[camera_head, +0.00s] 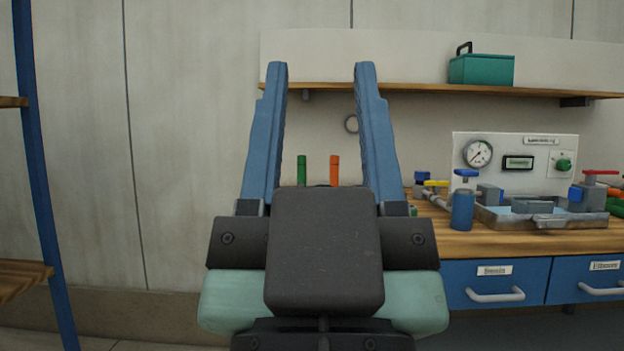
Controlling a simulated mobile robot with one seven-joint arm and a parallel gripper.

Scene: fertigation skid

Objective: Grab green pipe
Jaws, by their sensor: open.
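My gripper (320,75) is in the middle of the view, its two blue fingers wide apart and nothing between their tips. A green pipe (301,170) stands upright beyond the gripper, seen between the fingers near the left one. Only its top part shows; my gripper's dark body hides the lower part. An orange pipe (335,170) stands upright just to its right, also partly hidden. The fingers do not appear to touch either pipe, but the depth between them is hard to tell.
A wooden shelf (450,88) above carries a green toolbox (481,69). A blue-framed rack (42,190) stands at far left.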

